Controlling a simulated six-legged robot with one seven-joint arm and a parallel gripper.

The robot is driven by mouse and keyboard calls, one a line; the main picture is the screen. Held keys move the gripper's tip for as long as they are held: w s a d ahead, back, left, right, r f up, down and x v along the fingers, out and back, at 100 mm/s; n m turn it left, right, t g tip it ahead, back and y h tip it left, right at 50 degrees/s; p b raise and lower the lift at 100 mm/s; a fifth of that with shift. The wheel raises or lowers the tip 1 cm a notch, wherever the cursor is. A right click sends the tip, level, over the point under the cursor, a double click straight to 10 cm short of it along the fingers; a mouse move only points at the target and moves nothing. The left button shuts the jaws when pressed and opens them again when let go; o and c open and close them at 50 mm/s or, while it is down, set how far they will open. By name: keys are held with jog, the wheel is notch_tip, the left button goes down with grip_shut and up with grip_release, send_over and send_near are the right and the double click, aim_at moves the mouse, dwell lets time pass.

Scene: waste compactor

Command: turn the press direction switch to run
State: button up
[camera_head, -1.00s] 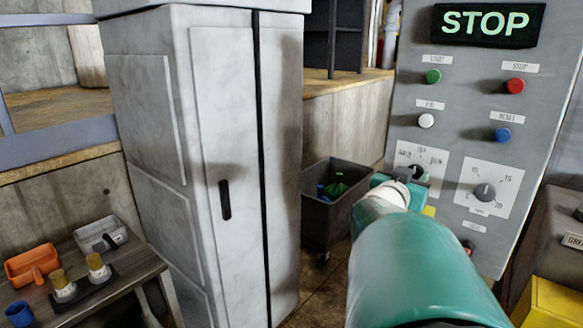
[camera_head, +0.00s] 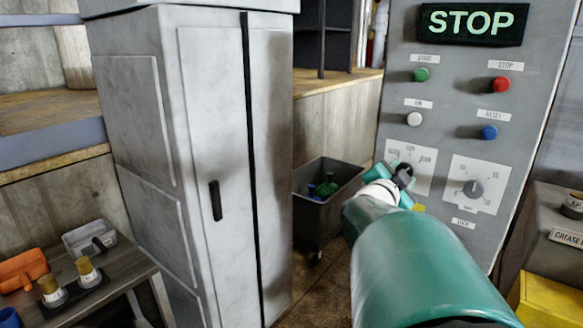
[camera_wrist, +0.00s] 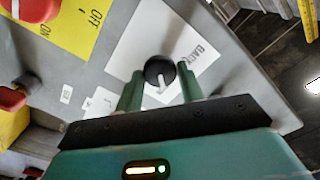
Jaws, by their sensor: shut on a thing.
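The press direction switch is a round black knob with a white pointer, seen in the wrist view (camera_wrist: 160,72) on a white plate (camera_wrist: 130,38). The word BACK is printed beside it. My gripper (camera_wrist: 158,90) has its two green fingers on either side of the knob, closed on it. The pointer slants down toward the gripper in the wrist view. In the head view my gripper (camera_head: 400,178) is at the plate (camera_head: 424,160) on the grey control panel (camera_head: 460,55), and largely hides the knob and the plate's lower part.
A dial (camera_head: 473,189) sits right of the switch. Green (camera_head: 420,75), red (camera_head: 501,84), white (camera_head: 414,119) and blue (camera_head: 489,132) buttons are above. The lit sign (camera_head: 472,23) reads STOP. A yellow OFF/ON plate (camera_wrist: 82,35) is nearby. A grey bin (camera_head: 315,215) and cabinet (camera_head: 215,110) stand left.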

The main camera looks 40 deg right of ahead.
jog(key=shift+m, duration=1)
jog(key=o, duration=1)
jog(key=shift+d, duration=0.1)
jog(key=shift+a, duration=0.2)
jog(key=a, duration=0.4)
jog(key=s+a, duration=0.1)
jog(key=a, duration=0.4)
jog(key=s+a, duration=0.1)
jog(key=a, duration=0.3)
jog(key=shift+s+a, duration=0.1)
jog(key=shift+a, duration=0.1)
